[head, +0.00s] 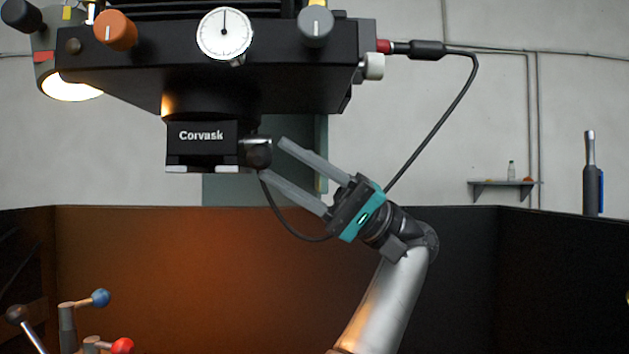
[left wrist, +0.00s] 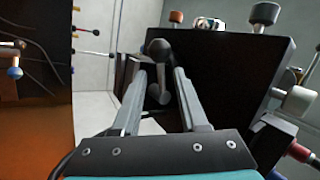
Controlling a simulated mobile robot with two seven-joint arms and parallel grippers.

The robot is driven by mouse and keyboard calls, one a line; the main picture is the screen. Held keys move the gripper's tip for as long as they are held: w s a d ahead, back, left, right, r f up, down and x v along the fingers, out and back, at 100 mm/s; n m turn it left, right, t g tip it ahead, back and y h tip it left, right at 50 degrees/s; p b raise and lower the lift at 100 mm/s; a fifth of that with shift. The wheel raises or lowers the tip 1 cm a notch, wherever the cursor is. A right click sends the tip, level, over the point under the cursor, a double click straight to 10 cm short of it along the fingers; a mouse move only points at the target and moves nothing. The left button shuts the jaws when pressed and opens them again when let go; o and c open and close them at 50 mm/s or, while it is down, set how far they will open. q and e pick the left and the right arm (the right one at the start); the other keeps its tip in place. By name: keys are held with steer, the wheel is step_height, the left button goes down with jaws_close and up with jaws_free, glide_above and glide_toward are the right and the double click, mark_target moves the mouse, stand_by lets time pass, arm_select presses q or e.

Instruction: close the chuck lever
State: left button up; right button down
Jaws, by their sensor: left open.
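The chuck is a black block marked "Corvask" (head: 203,143) under the large black machine head. A short lever with a dark round knob (head: 256,153) sticks out of its right side; in the left wrist view the knob (left wrist: 158,47) is just beyond my fingertips. A grey rod-like piece (left wrist: 160,92) shows between the fingers there. My left gripper (head: 271,159) is open, its two grey fingers pointing up and left, one tip above and one below the knob. It also shows in the left wrist view (left wrist: 159,72). I cannot tell whether a finger touches the knob. My right gripper is not in view.
The machine head (head: 215,80) overhangs the gripper, with a dial (head: 224,35) and knobs on its front. A black cable (head: 440,115) loops down behind my left gripper. Handles with blue (head: 101,298) and red (head: 122,346) knobs stand at lower left. A low dark partition (head: 480,280) runs behind.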

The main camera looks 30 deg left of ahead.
arm_select(q)
steer(key=shift+b+v, duration=0.4)
steer(key=shift+v, duration=2.55)
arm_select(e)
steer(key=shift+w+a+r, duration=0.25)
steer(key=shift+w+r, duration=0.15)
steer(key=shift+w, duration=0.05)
